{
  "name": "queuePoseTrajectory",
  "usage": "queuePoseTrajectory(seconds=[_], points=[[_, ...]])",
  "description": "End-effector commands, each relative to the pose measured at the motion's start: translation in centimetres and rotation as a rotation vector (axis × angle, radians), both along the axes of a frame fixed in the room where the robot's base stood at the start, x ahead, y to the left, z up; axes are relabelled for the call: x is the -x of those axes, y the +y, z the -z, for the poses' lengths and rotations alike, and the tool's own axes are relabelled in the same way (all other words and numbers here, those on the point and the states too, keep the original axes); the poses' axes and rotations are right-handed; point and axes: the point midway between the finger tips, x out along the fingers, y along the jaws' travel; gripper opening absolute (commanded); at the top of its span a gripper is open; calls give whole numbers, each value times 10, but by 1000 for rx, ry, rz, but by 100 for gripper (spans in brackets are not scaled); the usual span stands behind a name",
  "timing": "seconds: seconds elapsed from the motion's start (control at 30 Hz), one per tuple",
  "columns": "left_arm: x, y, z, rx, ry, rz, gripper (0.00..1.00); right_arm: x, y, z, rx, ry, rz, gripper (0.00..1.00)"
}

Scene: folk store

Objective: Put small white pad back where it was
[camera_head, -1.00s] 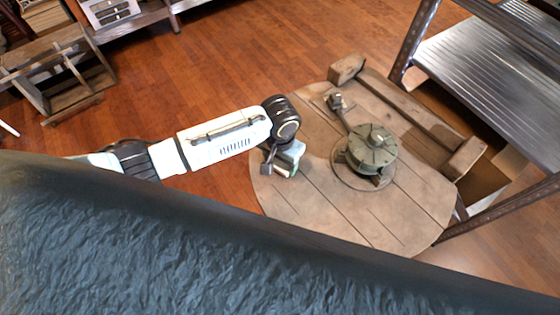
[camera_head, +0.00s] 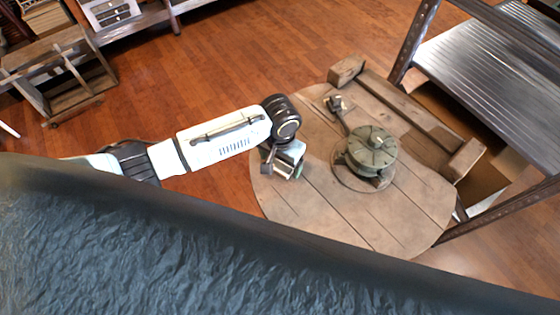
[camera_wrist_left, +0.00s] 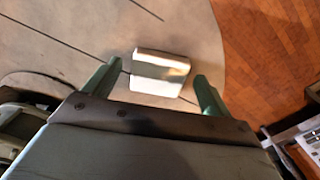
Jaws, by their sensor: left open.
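The small white pad (camera_wrist_left: 158,73) lies flat on the round wooden table (camera_wrist_left: 60,45), near its edge, in the left wrist view. Its upper part looks greyish and its lower part bright white. My left gripper (camera_wrist_left: 157,79) is open, with one green finger on each side of the pad and a gap to both. In the head view my left gripper (camera_head: 286,163) is over the left edge of the table (camera_head: 330,215). There the hand largely hides the pad. My right gripper is not in view.
A green-grey metal device (camera_head: 371,150) with an arm stands on the table. A wooden beam (camera_head: 410,110) runs along the far side. A metal shelf (camera_head: 490,70) stands at the right. A crinkled dark blue surface (camera_head: 150,250) fills the foreground.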

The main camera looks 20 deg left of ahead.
Motion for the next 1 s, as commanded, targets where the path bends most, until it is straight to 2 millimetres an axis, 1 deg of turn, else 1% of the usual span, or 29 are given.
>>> queuePoseTrajectory(seconds=[0.03, 0.3, 0.4, 0.5, 0.6, 0.7, 1.0], points=[[-1, 0, -12, 2, -3, 0, 84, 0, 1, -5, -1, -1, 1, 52], [-1, 0, -71, 2, -3, 0, 84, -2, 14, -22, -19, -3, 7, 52], [-1, 0, -89, 2, -3, 0, 84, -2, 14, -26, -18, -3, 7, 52], [-1, 0, -101, 2, -2, -1, 84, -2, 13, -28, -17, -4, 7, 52], [0, 0, -108, 0, 0, -1, 84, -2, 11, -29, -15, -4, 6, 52], [0, 0, -111, 1, 1, -1, 84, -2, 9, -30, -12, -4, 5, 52], [0, 0, -110, 0, 0, -1, 84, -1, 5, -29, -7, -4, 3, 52]])
